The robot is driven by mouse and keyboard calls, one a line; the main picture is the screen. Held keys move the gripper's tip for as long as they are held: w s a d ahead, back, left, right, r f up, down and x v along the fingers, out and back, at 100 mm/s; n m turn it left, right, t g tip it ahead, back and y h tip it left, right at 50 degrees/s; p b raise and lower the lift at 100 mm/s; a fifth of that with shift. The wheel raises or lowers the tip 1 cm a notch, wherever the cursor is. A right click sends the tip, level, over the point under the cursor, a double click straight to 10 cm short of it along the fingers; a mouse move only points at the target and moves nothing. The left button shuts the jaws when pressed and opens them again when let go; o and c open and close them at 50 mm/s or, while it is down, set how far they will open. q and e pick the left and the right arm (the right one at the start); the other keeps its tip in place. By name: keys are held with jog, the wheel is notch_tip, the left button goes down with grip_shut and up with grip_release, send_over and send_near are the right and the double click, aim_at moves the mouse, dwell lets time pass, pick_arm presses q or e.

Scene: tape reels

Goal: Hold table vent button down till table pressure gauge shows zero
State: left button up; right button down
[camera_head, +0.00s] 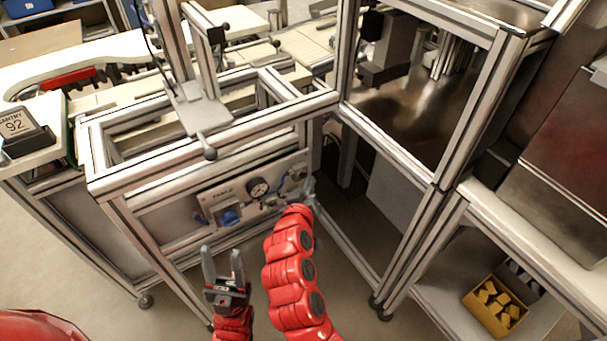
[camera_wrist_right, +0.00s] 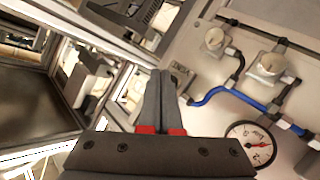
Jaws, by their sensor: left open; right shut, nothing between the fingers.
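The pressure gauge (camera_head: 258,188), round with a white face, is on the grey panel (camera_head: 209,199) under the frame table. It also shows in the right wrist view (camera_wrist_right: 252,143), tilted, with a reddish mark or needle; its reading is too small to tell. Two pale round fittings, one upper (camera_wrist_right: 215,39) and one lower (camera_wrist_right: 271,65), sit on the panel. I cannot tell which part is the vent button. My right gripper (camera_head: 309,184) is shut and empty near the panel's right end; its fingertips (camera_wrist_right: 166,78) appear left of the fittings. My left gripper (camera_head: 223,264) is open and empty before the panel.
A blue regulator knob (camera_head: 230,217) is left of the gauge. Blue tubing (camera_wrist_right: 215,94) runs along the panel. An aluminium frame post (camera_head: 350,235) stands right of my right gripper. A yellow bin (camera_head: 494,306) is on the lower right shelf. Floor is clear below the panel.

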jog(key=shift+s+d, duration=0.15)
jog(key=shift+s, duration=0.05)
jog(key=s+d, duration=0.1)
jog(key=s, duration=0.1)
jog(key=s+d, duration=0.2)
dwell(0.6)
jog(key=shift+a+r+p, duration=0.1)
jog(key=shift+p, duration=0.2)
